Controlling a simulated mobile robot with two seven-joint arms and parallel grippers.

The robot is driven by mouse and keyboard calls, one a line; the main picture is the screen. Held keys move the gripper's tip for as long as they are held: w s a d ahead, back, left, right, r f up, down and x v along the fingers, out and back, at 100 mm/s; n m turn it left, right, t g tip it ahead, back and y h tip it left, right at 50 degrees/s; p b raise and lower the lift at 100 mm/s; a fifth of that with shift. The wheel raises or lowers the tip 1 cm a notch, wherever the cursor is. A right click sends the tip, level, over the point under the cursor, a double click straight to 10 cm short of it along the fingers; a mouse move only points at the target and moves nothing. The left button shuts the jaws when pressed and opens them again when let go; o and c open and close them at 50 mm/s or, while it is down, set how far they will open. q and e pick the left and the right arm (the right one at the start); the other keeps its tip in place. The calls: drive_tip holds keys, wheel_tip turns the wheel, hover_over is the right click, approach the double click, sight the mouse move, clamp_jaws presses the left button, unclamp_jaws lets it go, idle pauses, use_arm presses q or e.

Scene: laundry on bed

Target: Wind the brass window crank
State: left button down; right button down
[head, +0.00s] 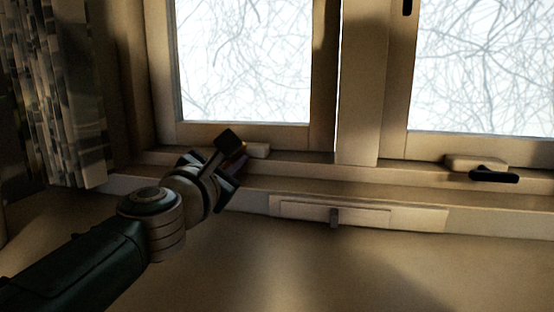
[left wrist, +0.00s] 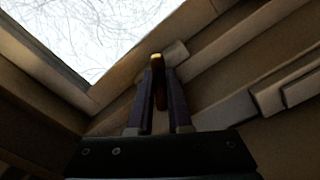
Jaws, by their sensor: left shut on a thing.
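The brass crank (left wrist: 157,62) shows in the left wrist view as a narrow handle with a bright tip, standing between my two fingers. Behind it is its pale mounting block (head: 257,150) on the sill under the left window; the block also shows in the left wrist view (left wrist: 176,53). My left gripper (head: 236,158) is at this block and shut on the crank, with one finger on each side. In the head view the gripper hides most of the crank. My right gripper is in neither view.
A second pale block (head: 470,162) with a dark handle (head: 493,175) sits under the right window. A pale slotted panel with a small tab (head: 334,216) lies below the sill. A patterned curtain (head: 55,95) hangs at the left. The wall below is bare.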

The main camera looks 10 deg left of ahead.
use_arm(q)
drive_tip(key=n, duration=0.6)
drive_tip(key=shift+n, duration=0.3)
drive_tip(key=n+p, duration=0.1)
drive_tip(key=n, duration=0.2)
drive_tip(key=shift+n, duration=0.3)
drive_tip(key=n+p, duration=0.1)
drive_tip(key=n, duration=0.2)
drive_tip(key=shift+n, duration=0.3)
drive_tip(key=n+p, duration=0.1)
drive_tip(key=n, duration=0.4)
drive_tip(key=shift+r, duration=0.1)
drive_tip(key=n+p, duration=0.1)
drive_tip(key=n, duration=0.4)
drive_tip(key=shift+n+p, duration=0.4)
drive_tip(key=c, duration=0.8)
unclamp_jaws()
drive_tip(key=shift+c, duration=0.2)
